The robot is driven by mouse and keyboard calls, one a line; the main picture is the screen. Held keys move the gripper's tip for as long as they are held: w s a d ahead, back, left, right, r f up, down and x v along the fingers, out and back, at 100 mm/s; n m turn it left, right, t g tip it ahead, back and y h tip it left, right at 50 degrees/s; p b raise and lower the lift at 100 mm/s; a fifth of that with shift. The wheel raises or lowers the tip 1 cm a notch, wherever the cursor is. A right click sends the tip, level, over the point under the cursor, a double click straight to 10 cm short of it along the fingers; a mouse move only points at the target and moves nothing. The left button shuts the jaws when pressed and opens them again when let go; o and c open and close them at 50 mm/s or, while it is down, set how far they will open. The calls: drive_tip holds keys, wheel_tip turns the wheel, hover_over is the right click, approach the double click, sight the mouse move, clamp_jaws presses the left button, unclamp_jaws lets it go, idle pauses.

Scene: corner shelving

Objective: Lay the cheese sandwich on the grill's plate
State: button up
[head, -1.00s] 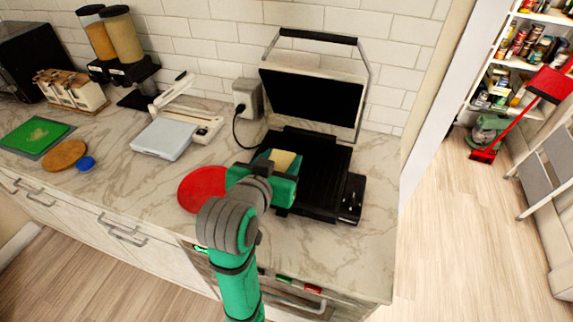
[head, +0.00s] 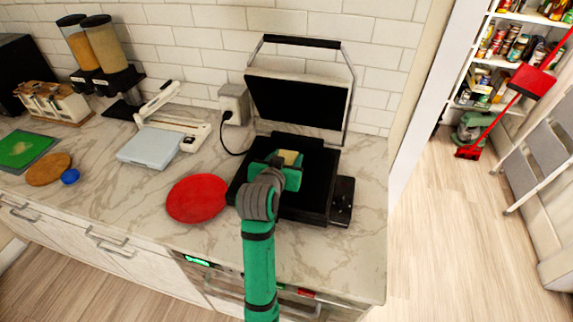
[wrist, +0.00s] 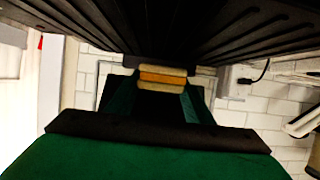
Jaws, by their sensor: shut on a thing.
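The cheese sandwich (head: 289,157) is pale bread, and in the wrist view (wrist: 162,78) an orange cheese layer shows between two slices. My gripper (head: 285,168) is shut on it and holds it over the grill's ribbed black plate (head: 318,170). The gripper also shows in the wrist view (wrist: 160,98), with the plate's ribs close beside it. The grill's lid (head: 298,100) stands open at the back, with a black handle on top. Whether the sandwich touches the plate cannot be told.
A red round board (head: 197,198) lies left of the grill. A white scale (head: 150,146), a wall socket with a cord (head: 234,103) and cereal dispensers (head: 105,50) are further left. The counter front right of the grill is clear.

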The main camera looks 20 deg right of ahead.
drive_tip(key=shift+f, duration=1.3)
drive_tip(key=shift+f, duration=0.15)
drive_tip(key=o, duration=1.1)
drive_tip(key=shift+r, duration=0.2)
drive_tip(key=v, duration=1.2)
drive_tip(key=shift+a, duration=0.1)
drive_tip(key=shift+f, duration=0.15)
